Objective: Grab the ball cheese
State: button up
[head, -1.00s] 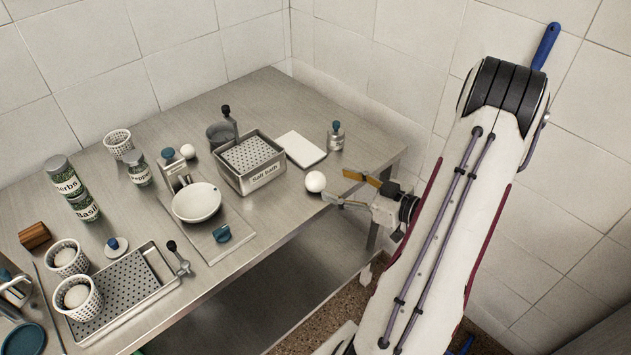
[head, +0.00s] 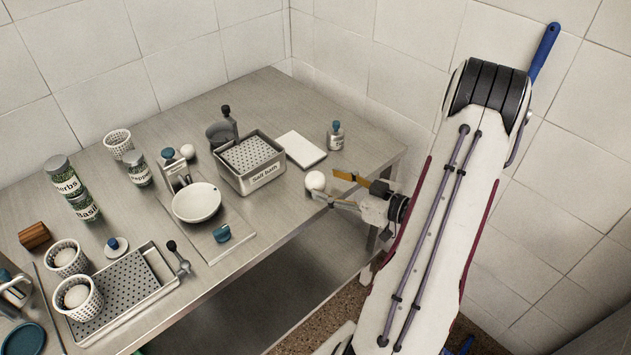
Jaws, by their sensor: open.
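The ball cheese (head: 315,181) is a small white ball on the steel table, near its front right edge. My gripper (head: 322,185) is open and comes from the right, low over the table edge. Its fingertips are right at the ball, one on the far side and one on the near side. I cannot tell whether they touch it. The ball's right side is close to the space between the fingers.
The salt bath box (head: 264,180) stands left of the ball, and a white board (head: 301,149) lies behind it. A small labelled bottle (head: 335,136) stands behind right. Perforated baskets (head: 86,302) stand at far left, two holding white balls.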

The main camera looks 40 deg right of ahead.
aim_at(323, 183)
dwell(0.3)
jog(key=shift+x, duration=2.6)
jog(key=shift+f, duration=0.15)
jog(key=c, duration=1.2)
